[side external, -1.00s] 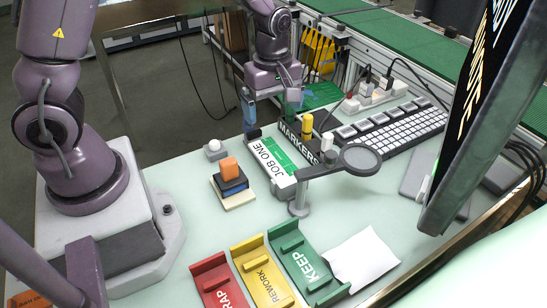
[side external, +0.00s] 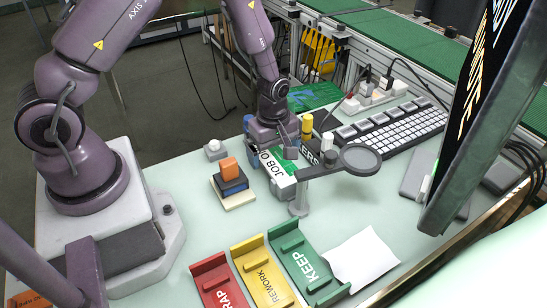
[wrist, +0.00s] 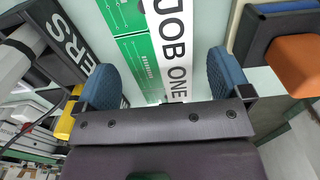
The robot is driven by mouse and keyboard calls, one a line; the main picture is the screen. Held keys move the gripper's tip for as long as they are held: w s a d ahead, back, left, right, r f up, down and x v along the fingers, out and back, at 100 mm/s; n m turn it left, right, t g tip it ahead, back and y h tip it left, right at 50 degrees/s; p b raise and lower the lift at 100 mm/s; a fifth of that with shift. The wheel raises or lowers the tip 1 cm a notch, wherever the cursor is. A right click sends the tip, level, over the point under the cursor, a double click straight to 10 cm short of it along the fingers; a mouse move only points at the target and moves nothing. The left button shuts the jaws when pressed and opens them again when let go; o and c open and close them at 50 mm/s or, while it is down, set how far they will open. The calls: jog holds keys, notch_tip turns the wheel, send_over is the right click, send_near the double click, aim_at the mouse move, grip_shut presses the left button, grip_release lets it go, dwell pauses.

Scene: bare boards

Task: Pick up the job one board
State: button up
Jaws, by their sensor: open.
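My gripper (side external: 270,152) is open, with one blue-padded finger on each side of the board. In the wrist view my gripper (wrist: 165,85) spans wider than the board's visible part, with a gap beside each finger. I cannot tell how high the fingertips are above the table.
The markers holder (side external: 312,148) with a yellow marker (side external: 307,124) stands close on the right. A magnifier (side external: 360,159) on a stand is in front. An orange block (side external: 229,167) on stacked pieces sits left. Red, yellow (side external: 262,272) and green (side external: 308,263) trays lie at the front.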

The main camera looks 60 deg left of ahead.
jog(key=shift+f, duration=0.1)
jog(key=shift+c, duration=0.4)
jog(key=c, duration=0.9)
jog(key=shift+c, duration=0.2)
